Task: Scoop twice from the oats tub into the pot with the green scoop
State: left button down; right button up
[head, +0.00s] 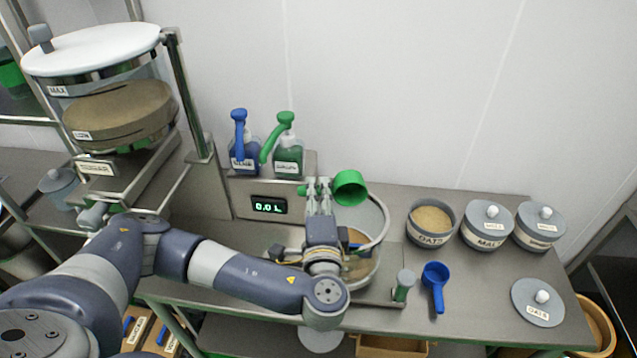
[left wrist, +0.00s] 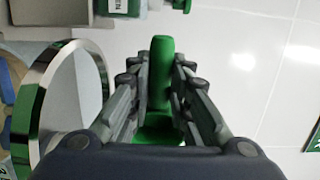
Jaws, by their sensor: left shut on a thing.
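My left gripper (head: 319,198) is shut on the handle of the green scoop (head: 350,187) and holds it above the pot (head: 381,222). The scoop's cup is tilted, with its mouth toward the right. The scoop handle also shows between the fingers in the left wrist view (left wrist: 161,75). The pot has a shiny rim and brown contents, and my arm hides part of it. The open oats tub (head: 430,238), labelled OATS, stands to the right of the pot with tan oats inside. My right gripper is not in view.
A blue scoop (head: 435,285) lies in front of the oats tub. Two lidded tubs, one a malt tub (head: 486,232), stand to the right. A loose lid (head: 538,302) lies at the right. Pump bottles (head: 288,160) and a display (head: 269,207) reading 0.0 L are behind.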

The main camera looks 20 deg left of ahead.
pick_arm(q)
jog(key=r+g+h+p, duration=0.1)
jog(key=g+p, duration=0.1)
jog(key=p, duration=0.2)
jog(key=shift+r+g+p, duration=0.2)
jog(key=shift+g+p, duration=0.15)
jog(key=shift+g, duration=0.05)
jog(key=shift+f+g+h+b, duration=0.25)
jog(key=shift+g+h+b, duration=0.05)
jog(key=shift+b, duration=0.1)
jog(key=g+h, duration=0.1)
jog(key=r+g, duration=0.1)
jog(key=g, duration=0.1)
jog(key=g+h, duration=0.1)
jog(key=g, duration=0.1)
jog(key=shift+w+r+h, duration=0.25)
jog(key=shift+h, duration=0.05)
jog(key=g, duration=0.1)
jog(key=r+g+h, duration=0.1)
jog(key=g, duration=0.1)
jog(key=r+g+h, duration=0.1)
jog(key=shift+w+a+r+g, duration=0.2)
jog(key=shift+w+a+g, duration=0.1)
jog(key=shift+w, duration=0.1)
jog(key=shift+w+r+g+h, duration=0.1)
jog(key=shift+r+g+h, duration=0.3)
jog(key=shift+g, duration=0.3)
jog(key=shift+w+r+g+h, duration=0.1)
jog(key=shift+r+g+h, duration=0.25)
jog(key=shift+g, duration=0.35)
